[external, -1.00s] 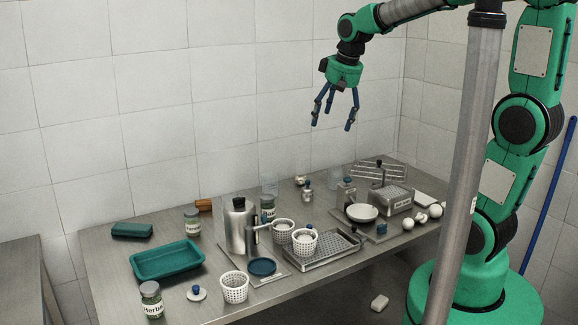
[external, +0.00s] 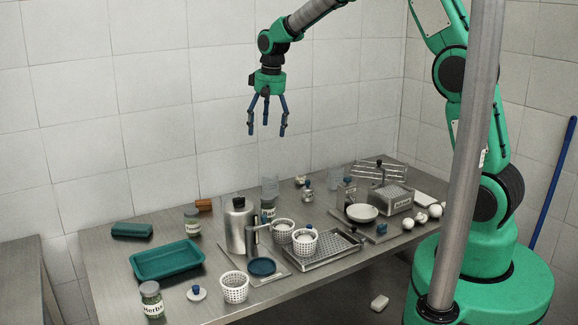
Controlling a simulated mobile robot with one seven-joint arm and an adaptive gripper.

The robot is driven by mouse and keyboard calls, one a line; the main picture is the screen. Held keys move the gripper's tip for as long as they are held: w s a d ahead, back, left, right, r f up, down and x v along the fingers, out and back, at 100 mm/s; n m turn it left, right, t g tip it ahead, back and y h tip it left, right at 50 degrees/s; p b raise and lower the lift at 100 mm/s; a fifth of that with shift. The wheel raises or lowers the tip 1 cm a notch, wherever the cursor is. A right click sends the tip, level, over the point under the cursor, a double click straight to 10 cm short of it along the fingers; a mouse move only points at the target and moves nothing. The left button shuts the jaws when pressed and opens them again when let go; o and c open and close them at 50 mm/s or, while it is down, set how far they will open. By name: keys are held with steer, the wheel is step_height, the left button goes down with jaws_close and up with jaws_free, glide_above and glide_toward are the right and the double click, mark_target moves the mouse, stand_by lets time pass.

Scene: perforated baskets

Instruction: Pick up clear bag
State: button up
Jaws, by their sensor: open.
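No clear bag can be made out for certain at this size. One small see-through upright item (external: 270,187) stands behind the steel flask, near the wall. Another see-through item (external: 334,176) stands further right along the back edge. I cannot tell whether either is the bag. My gripper (external: 267,130) is open and empty, its blue fingers spread and pointing down. It hangs well above the back middle of the table, roughly over the flask and the left see-through item in the picture, touching nothing.
The steel table (external: 112,261) is crowded. A steel flask (external: 236,228), perforated white baskets (external: 235,290), a steel tray (external: 326,257), a teal tray (external: 166,276) and a herb jar (external: 151,308) stand on it. A grey pole (external: 475,150) crosses the foreground.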

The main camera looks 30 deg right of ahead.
steer(key=w+a+f+p, duration=0.3)
steer(key=w+a+f, duration=0.1)
steer(key=f, duration=0.4)
steer(key=w+a+f+g+p, duration=0.1)
steer(key=w+a+f+p, duration=0.2)
steer(key=w+a+f, duration=0.2)
step_height(320, 180, down, 3)
steer(key=shift+w+a+f+g+p, duration=0.1)
steer(key=shift+w+a+g+p, duration=0.2)
steer(key=shift+a, duration=0.45)
steer(key=shift+s, duration=0.15)
step_height(320, 180, down, 8)
steer(key=shift+f+p, duration=0.25)
steer(key=shift+p, duration=0.15)
steer(key=shift+f, duration=0.1)
steer(key=shift+f+p, duration=0.55)
steer(key=shift+f, duration=1.95)
steer(key=shift+c, duration=0.5)
